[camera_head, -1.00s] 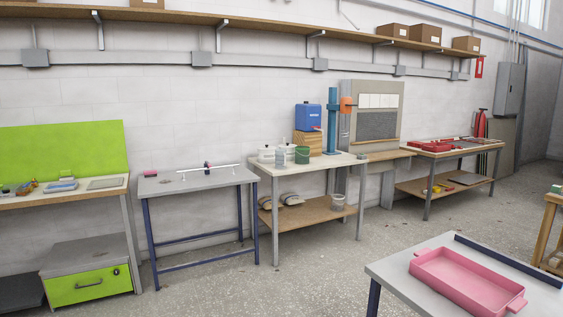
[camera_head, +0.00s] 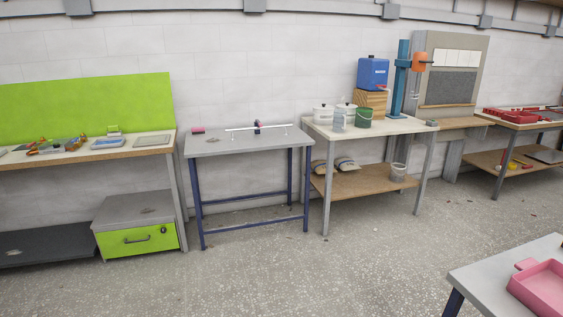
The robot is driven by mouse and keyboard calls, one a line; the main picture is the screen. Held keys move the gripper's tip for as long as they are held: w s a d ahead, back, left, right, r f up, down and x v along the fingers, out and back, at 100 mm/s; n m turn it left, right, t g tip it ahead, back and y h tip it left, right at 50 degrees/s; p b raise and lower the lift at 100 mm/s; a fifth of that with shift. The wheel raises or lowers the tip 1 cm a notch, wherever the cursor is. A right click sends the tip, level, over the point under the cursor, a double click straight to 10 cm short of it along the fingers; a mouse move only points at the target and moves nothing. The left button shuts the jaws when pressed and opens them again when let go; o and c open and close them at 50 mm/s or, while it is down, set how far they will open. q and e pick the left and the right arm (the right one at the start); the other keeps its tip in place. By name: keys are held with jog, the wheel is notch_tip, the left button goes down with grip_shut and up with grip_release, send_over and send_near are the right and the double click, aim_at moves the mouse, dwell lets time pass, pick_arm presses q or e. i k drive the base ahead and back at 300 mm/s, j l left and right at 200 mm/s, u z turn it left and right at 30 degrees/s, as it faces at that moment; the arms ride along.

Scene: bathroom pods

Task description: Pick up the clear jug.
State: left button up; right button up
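A small clear, greyish vessel that looks like the clear jug (camera_head: 340,121) stands on the white-topped workbench (camera_head: 397,127) against the wall. It is upright, in front of two white lidded pots (camera_head: 323,114) and to the left of a green bucket (camera_head: 364,119). It is small in the view, so its handle and spout cannot be made out. Neither of my grippers is in the head view.
A blue container (camera_head: 373,72) on a wooden block and a blue stand (camera_head: 400,75) are behind on that bench. A grey table (camera_head: 250,143) stands left, a pink tray table (camera_head: 500,272) front right. Open floor (camera_head: 330,270) lies between.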

aim_at(339, 121)
jog(key=i, duration=3.9)
